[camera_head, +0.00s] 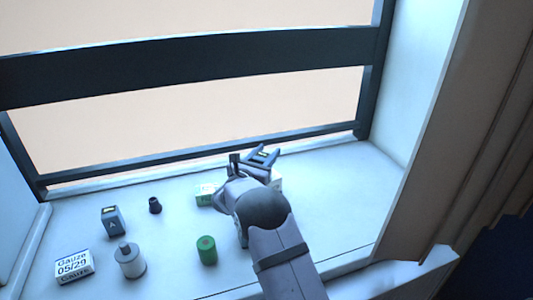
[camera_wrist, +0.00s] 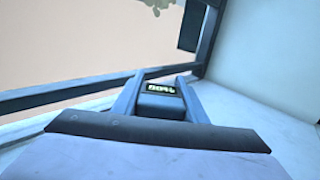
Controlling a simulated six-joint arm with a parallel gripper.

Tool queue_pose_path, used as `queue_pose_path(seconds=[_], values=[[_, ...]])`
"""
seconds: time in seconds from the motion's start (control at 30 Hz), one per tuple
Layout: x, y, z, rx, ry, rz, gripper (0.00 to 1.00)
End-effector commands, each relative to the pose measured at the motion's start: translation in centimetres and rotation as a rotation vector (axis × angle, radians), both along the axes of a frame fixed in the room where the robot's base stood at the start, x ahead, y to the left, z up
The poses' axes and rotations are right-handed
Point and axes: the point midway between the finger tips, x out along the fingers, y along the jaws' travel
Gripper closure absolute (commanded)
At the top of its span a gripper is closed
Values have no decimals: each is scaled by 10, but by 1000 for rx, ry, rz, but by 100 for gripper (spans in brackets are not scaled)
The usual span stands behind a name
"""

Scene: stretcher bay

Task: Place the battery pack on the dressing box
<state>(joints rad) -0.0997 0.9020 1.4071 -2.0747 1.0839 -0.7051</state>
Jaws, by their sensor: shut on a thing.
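The battery pack (camera_wrist: 158,92) is a dark block with a small lit yellow label on its face. My gripper (camera_wrist: 157,96) is shut on it, with a finger on each side. In the head view my gripper (camera_head: 262,158) holds the pack above the back of the sill, near the lower window rail. A white box lettered "Gauze 05/29" (camera_head: 74,267) lies at the front left, well away from my gripper. A green and white box (camera_head: 204,194) stands just left of my wrist, partly hidden by it.
A white thing (camera_head: 277,180) shows beside my wrist. The sill's right side is clear.

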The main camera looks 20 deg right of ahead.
Motion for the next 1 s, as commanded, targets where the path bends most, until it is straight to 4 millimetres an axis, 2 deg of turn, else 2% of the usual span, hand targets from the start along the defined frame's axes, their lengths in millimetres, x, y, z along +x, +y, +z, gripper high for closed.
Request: queue_pose_path(seconds=[0.07,0.1,0.17,0.2,0.63,0.77,1.0], values=[[0,0,-1,-1,-4,0,98],[0,0,-3,0,0,0,59],[0,0,-2,0,0,0,44],[0,0,-2,1,1,0,42],[0,0,3,1,1,0,42],[-10,11,-1,1,1,2,42],[-39,41,-1,1,0,3,42]])
